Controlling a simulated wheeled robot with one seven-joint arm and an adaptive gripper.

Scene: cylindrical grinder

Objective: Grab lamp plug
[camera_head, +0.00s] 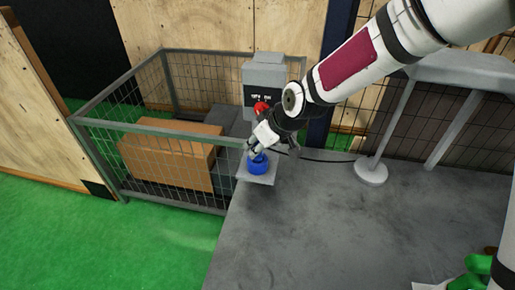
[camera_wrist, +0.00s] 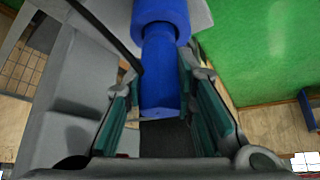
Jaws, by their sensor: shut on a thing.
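The lamp plug (camera_wrist: 160,65) is a blue cylindrical plug with a narrower end, seen in the wrist view between the green-lined fingers. My gripper (camera_wrist: 160,108) is shut on its narrow end. In the head view my gripper (camera_head: 255,148) points down over the blue plug (camera_head: 258,165), which is at a small light grey plate (camera_head: 258,178) at the table's back left corner. I cannot tell whether the plug touches the plate. The fingers and wrist hide part of the plug's top in the head view.
A black cable (camera_head: 325,160) runs along the table's back. A white stand foot (camera_head: 371,171) is at the right. The table's middle is clear.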

